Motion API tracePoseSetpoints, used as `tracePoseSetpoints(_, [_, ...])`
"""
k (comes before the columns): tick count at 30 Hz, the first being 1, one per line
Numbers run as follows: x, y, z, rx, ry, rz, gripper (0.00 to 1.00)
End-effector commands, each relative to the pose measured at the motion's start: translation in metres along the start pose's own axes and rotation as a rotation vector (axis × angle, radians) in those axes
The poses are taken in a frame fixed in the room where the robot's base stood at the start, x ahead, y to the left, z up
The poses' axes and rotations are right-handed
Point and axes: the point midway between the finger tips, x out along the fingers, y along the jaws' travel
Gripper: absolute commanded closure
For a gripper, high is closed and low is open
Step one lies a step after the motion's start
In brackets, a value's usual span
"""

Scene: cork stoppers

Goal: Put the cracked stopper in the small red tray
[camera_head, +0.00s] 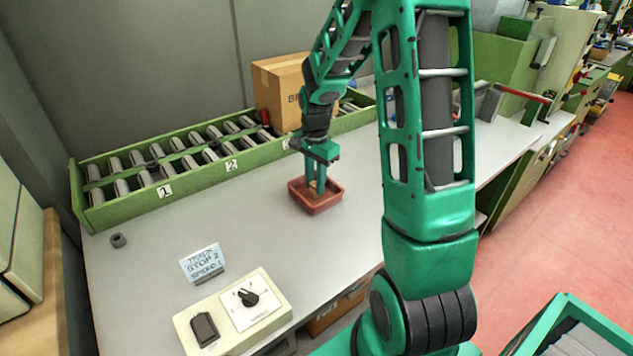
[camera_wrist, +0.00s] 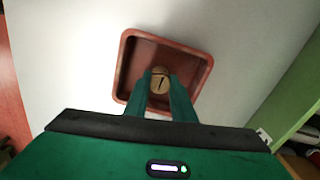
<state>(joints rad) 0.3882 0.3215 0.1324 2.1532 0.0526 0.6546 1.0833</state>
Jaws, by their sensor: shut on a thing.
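The small red tray (camera_head: 304,199) stands on the grey bench top, and it also shows in the wrist view (camera_wrist: 128,72). My gripper (camera_head: 315,188) points down over the tray, with its fingertips within the tray's outline. In the wrist view my gripper (camera_wrist: 160,88) is shut on a tan cork stopper (camera_wrist: 160,73) with a dark crack across its top. In the head view only a small tan part of the stopper shows between the fingers. I cannot tell whether the stopper touches the tray floor.
A green roller conveyor (camera_head: 170,186) with numbered labels runs along the back, with a cardboard box (camera_head: 278,90) on it. A control box (camera_head: 235,312) with a dial, a handwritten card (camera_head: 201,262) and a small dark ring (camera_head: 118,240) are on the bench.

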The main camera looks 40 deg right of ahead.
Motion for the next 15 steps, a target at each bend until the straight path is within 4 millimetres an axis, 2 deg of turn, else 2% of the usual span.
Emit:
tracePoseSetpoints(5, [0.0019, 0.0001, -0.0003, 0.001, 0.0, 0.001, 0.98])
tracePoseSetpoints(6, [0.0017, 0.0001, -0.0004, 0.001, 0.0, 0.0, 0.7])
tracePoseSetpoints(8, [0.0016, 0.0002, -0.0005, 0.001, 0.0, 0.0, 0.59])
tracePoseSetpoints(15, [0.0014, 0.0002, -0.0006, 0.001, 0.0, 0.0, 0.59])
